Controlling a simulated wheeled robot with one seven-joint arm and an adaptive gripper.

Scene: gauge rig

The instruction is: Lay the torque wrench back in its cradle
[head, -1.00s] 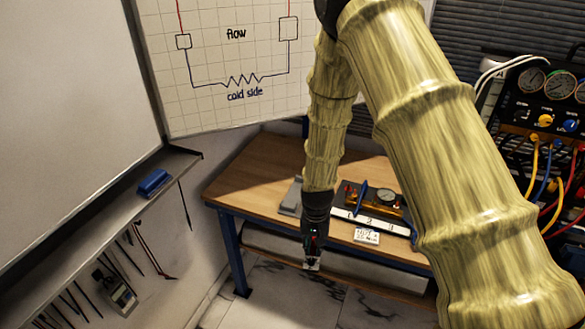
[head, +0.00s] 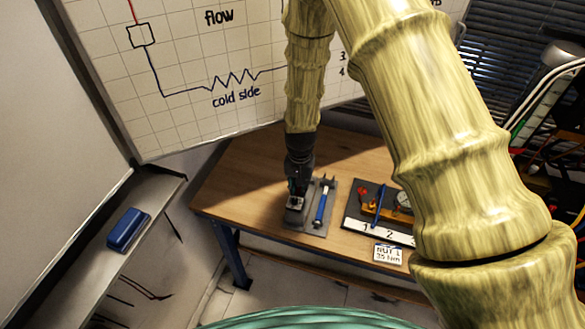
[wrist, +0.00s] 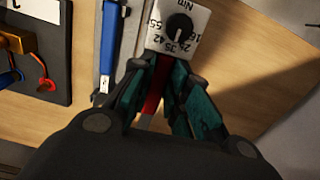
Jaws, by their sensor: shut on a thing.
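My gripper (head: 296,186) points down over the left part of a grey plate (head: 331,222) on the bench, which appears to be the cradle. The white dial face (wrist: 178,30) with a black knob and Nm numbers lies beyond the fingertips. I cannot tell whether the wrench touches the plate. The rest of it is hidden by my gripper.
A blue-handled tool (head: 320,206) lies on the plate just right of my gripper. The wooden bench (head: 235,190) is clear to the left.

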